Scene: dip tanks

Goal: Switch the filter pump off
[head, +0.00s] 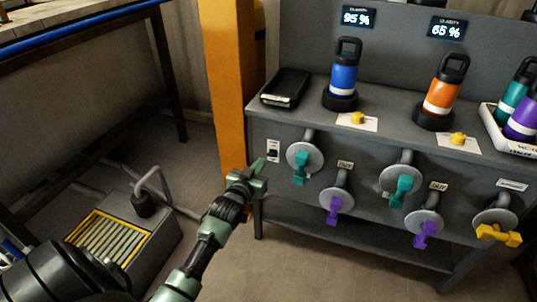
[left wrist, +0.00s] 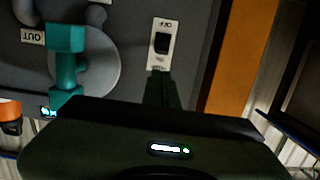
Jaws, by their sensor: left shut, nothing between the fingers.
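A white switch plate with a black rocker (head: 272,152) is on the grey bench front, at its left end beside the orange post. It also shows in the left wrist view (left wrist: 163,43), which is upside down, with small lettering above and below the rocker. My left gripper (head: 262,168) is shut and empty, its tips just below and in front of the plate. In the left wrist view its fingers (left wrist: 160,88) point at the plate's lower picture end. I cannot tell whether they touch it. My right gripper is not in view.
A teal-handled valve (head: 301,168) is right of the switch, with purple, teal and yellow valves beyond. The orange post (head: 231,70) stands close on the left. Bottles and a black tray (head: 286,87) are on the bench. A grey box with yellow slats (head: 150,238) is on the floor.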

